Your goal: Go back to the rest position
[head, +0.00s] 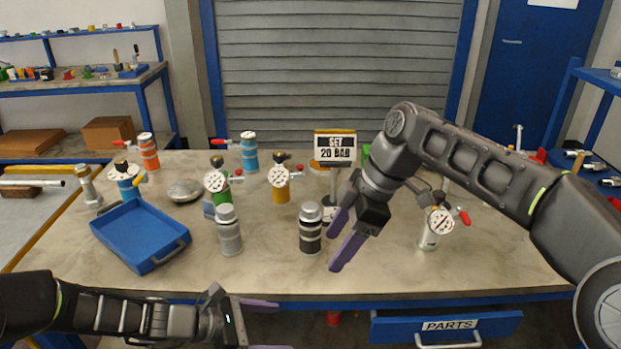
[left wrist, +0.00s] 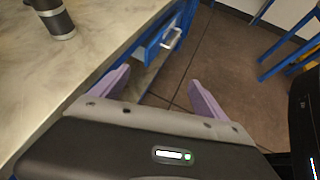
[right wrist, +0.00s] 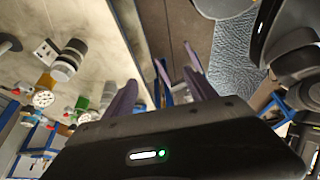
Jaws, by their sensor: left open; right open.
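My right gripper (head: 342,238) is open and empty above the table, just right of a black flanged vessel (head: 310,229). Its purple fingers also show in the right wrist view (right wrist: 160,88). My left gripper (head: 268,325) is open and empty at the table's front edge, low in the head view. In the left wrist view its fingers (left wrist: 157,85) are spread, with floor and the table edge beyond. A grey vessel (head: 229,231) stands upright left of the black one. A silver vessel with a gauge (head: 430,238) stands right of my right gripper.
A blue tray (head: 140,234) lies on the table's left side. Several coloured vessels with gauges, such as a yellow one (head: 280,186), stand behind. A sign (head: 335,147) reads "SET 20 BAR". The parts drawer (head: 447,327) sticks out below the front edge. The front middle tabletop is bare.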

